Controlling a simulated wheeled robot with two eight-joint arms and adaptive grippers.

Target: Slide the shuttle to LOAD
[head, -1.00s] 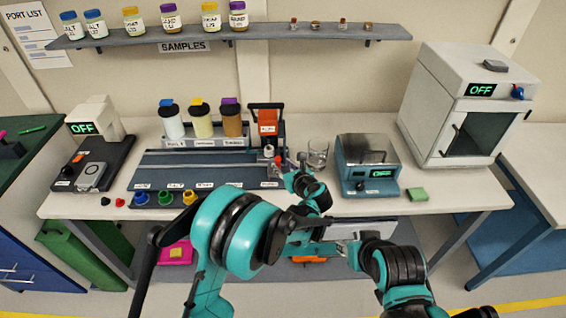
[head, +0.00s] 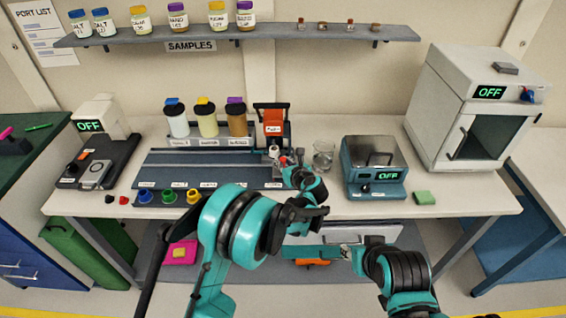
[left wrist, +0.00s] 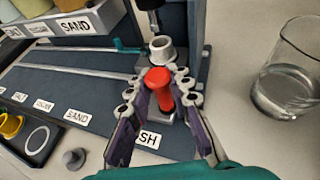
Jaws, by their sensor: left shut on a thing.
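The shuttle is a small grey carriage with a white cup (left wrist: 162,48) and a red knob (left wrist: 158,78). It sits at the right end of the slotted dark track (head: 200,160). My left gripper (left wrist: 160,88) is shut around the red knob, one finger on each side. In the head view this gripper (head: 287,167) partly hides the shuttle. A label ending in "SH" (left wrist: 148,140) lies by the gripper; I cannot read a LOAD label. My right arm (head: 385,270) is low at the front; its fingers are not clear.
An orange-fronted press (head: 273,122) stands over the track's right end. A glass beaker (head: 323,157) is close on the right, then a teal device (head: 374,165). Three capped bottles (head: 207,120) stand behind the track.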

